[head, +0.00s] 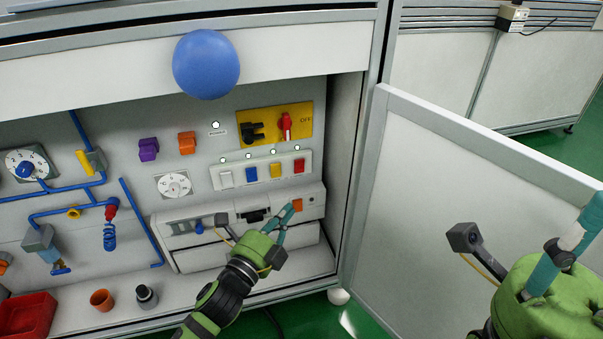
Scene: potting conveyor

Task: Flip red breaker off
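The red breaker (298,166) is the rightmost switch in a white strip of coloured switches (260,172) on the cabinet's back panel. White, blue and yellow switches sit to its left. A small white light shows above it. My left gripper (291,208) is below the strip, in front of the lower grey unit, apart from the red breaker in the picture. Its teal fingertips are close together and nothing clear shows between them; how far open they are is hard to tell. My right gripper (567,240) is at the right edge, partly cut off, in front of the open door.
A yellow plate (275,122) with a red rotary switch (286,124) marked OFF is above the strip. A blue ball (206,64) is at the cabinet's top edge. The open white door (440,180) bounds the right side. Blue pipes and a red bin (27,317) are left.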

